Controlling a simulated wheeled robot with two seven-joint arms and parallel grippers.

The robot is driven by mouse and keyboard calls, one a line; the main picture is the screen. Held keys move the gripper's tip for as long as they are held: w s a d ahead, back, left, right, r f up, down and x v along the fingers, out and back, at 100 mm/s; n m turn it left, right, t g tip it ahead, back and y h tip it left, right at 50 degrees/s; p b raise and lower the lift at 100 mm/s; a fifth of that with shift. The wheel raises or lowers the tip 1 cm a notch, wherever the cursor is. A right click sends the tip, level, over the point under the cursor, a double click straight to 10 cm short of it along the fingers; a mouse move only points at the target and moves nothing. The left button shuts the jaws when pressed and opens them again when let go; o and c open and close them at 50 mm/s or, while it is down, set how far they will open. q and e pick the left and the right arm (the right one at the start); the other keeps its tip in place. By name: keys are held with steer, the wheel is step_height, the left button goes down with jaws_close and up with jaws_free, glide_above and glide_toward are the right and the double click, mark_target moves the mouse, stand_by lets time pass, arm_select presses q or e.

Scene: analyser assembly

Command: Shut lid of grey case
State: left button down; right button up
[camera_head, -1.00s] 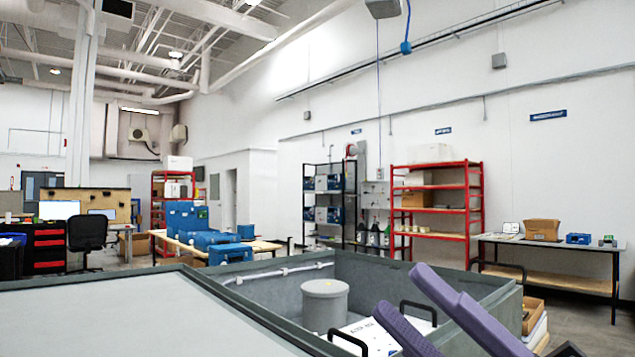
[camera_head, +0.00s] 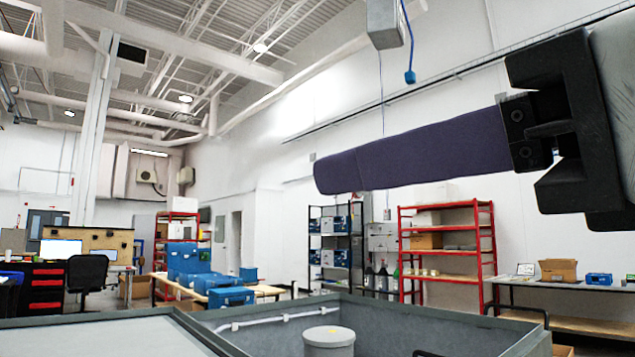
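The grey case (camera_head: 430,318) is in the foreground at the bottom of the view, cut off by the lower edge. Its top is open on this side, and a grey cylinder (camera_head: 329,342) stands inside. A flat grey panel (camera_head: 95,340) with a raised rim lies to the left of the opening; it looks like the lid, folded open. My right gripper (camera_head: 318,174) is raised above the case's right part, clear of it, its long purple finger pointing left. The fingers show edge-on, so their gap is hidden. My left gripper is not in view.
Behind the case stand a table with blue boxes (camera_head: 225,297), a black rack (camera_head: 335,245) and red shelves (camera_head: 445,242). A bench (camera_head: 590,327) with a cardboard box (camera_head: 558,270) is at the right. A black handle (camera_head: 515,312) rises by the case's right side.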

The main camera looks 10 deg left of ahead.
arm_select(q)
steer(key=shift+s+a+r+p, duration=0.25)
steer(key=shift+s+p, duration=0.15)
steer(key=shift+p, duration=0.5)
arm_select(e)
steer(key=x, duration=0.9)
jaws_close()
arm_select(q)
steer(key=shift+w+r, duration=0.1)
arm_select(e)
steer(key=c, duration=0.8)
jaws_free()
steer(key=shift+c, duration=0.2)
steer(key=o, duration=0.8)
steer(key=shift+o, duration=0.2)
